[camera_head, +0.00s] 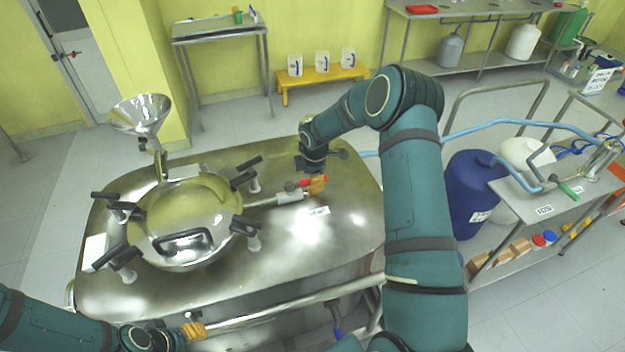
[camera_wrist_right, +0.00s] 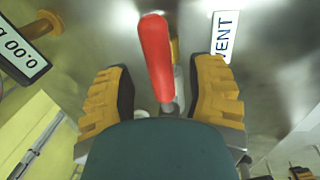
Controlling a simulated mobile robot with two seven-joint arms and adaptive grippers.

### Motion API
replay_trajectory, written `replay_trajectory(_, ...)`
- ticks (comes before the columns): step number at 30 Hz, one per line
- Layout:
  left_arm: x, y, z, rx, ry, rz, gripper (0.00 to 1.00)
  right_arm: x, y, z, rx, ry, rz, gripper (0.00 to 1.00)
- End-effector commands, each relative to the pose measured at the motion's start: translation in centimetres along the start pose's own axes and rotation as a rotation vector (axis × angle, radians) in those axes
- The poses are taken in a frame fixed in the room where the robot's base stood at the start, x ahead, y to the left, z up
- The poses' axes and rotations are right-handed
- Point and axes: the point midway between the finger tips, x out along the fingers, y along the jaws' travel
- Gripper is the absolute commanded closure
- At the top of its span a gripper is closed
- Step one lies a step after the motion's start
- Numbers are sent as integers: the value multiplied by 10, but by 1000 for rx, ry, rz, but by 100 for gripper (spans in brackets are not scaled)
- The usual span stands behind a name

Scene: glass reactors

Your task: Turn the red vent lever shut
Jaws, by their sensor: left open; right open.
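The red vent lever (camera_head: 305,182) is on a pipe fitting on top of the steel reactor (camera_head: 345,215), beside its round lid. In the right wrist view the red lever (camera_wrist_right: 156,55) lies between the two yellow fingers of my right gripper (camera_wrist_right: 160,95). These fingers are open, with a gap on both sides of the lever. The head view shows my right gripper (camera_head: 317,186) only in part, at the lever. My left gripper (camera_head: 193,330) is open at the reactor's lower front edge, away from the lever, and its fingers are partly hidden.
A VENT label (camera_wrist_right: 225,35) is next to the lever. The round lid (camera_head: 185,222) has several black-handled clamps, and a steel funnel (camera_head: 140,115) stands behind it. A rail (camera_head: 300,312) runs along the reactor's front. A blue drum (camera_head: 472,190) stands on the right.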

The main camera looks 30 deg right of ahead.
Motion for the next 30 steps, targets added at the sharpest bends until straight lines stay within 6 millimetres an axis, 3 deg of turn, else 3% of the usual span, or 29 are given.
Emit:
replay_trajectory(5, 0, 0, 0, 0, 0, 0, 54, 11, 0, 0, 0, 0, -1, 45)
replay_trajectory(14, 0, 0, 0, 0, 0, 0, 54, 12, 0, 0, 0, 0, 0, 43)
replay_trajectory(18, 0, 0, 0, 0, 0, 0, 54, 12, 0, 0, 0, 0, 0, 92)
replay_trajectory(19, 0, 0, 0, 0, 0, 0, 54, 12, 0, 0, 0, 0, 0, 100)
replay_trajectory(30, 1, 0, 0, 0, 0, 0, 54, 13, -1, 0, 4, -1, -2, 100)
